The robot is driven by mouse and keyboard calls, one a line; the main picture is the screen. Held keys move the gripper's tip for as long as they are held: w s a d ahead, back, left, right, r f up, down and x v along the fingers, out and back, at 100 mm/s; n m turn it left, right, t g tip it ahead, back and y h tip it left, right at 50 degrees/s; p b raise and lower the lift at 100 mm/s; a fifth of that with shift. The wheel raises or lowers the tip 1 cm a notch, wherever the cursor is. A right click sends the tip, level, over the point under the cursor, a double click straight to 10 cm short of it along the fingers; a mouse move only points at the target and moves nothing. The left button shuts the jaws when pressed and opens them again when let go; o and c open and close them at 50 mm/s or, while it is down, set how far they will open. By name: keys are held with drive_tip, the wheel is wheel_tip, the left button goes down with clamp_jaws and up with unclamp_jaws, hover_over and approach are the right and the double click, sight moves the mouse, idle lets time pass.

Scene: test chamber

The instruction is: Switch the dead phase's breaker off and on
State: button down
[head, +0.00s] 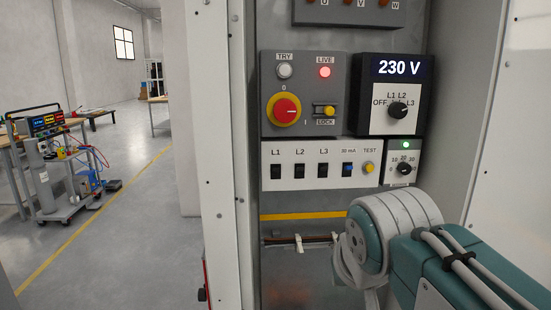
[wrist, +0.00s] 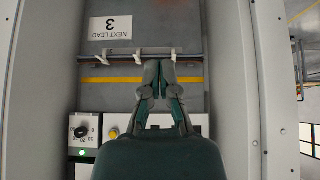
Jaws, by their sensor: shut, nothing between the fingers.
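The breakers L1 (head: 276,171), L2 (head: 299,171) and L3 (head: 322,171) sit in a row on a white strip in the head view. Their toggles are dark; I cannot tell which are up or down. The voltage display (head: 405,67) reads 230 V. The selector knob (head: 398,110) below it is marked OFF, L1, L2, L3; its exact setting is unclear. My gripper (wrist: 158,66) is shut and empty in the upside-down wrist view, in front of the grey panel below the breaker strip. It hides most of the breaker row there. My arm hides its fingers in the head view.
A blue 30 mA switch (head: 347,169) and yellow TEST button (head: 368,168) adjoin the breakers. Above are a red-yellow rotary switch (head: 284,109) and lit red LIVE lamp (head: 325,72). A cable rail (wrist: 120,58) runs below. The cabinet's side walls bound the space.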

sight(275, 163)
drive_tip(key=w+a+r+t, duration=0.1)
drive_tip(key=w+a+r, duration=0.3)
drive_tip(key=r, duration=0.5)
drive_tip(key=w+a+r+t, duration=0.2)
drive_tip(key=w+a+r, duration=0.2)
drive_tip(key=w+r, duration=0.4)
drive_tip(key=shift+a+r, duration=0.25)
drive_tip(key=shift+r, duration=0.6)
drive_tip(key=shift+w, duration=0.15)
drive_tip(key=x, duration=1)
drive_tip(key=shift+a, duration=0.1)
